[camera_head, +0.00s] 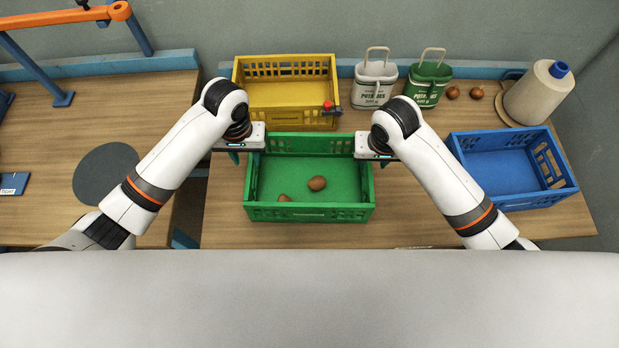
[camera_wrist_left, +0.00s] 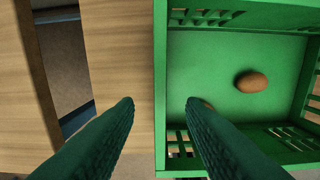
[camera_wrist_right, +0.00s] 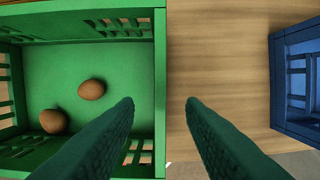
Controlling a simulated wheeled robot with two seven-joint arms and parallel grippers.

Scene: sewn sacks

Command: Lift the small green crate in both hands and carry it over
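The small green crate (camera_head: 310,214) sits on the table in front of me with two brown potatoes inside, one (camera_head: 317,183) near its middle and one (camera_head: 284,198) by its near wall. My left gripper (camera_wrist_left: 160,102) is open at the crate's left wall (camera_wrist_left: 160,60), with one finger outside and one inside. My right gripper (camera_wrist_right: 160,102) is open at the right wall (camera_wrist_right: 160,60) in the same way. In both wrist views the wall lies between the fingers with gaps either side. How deep the fingers reach is unclear.
A yellow crate (camera_head: 292,121) stands right behind the green one. A blue crate (camera_head: 540,202) is at the right. Two potato sacks (camera_head: 374,86) (camera_head: 427,84), loose potatoes (camera_head: 453,92) and a thread cone (camera_head: 536,97) stand at the back. A gap separates the left table.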

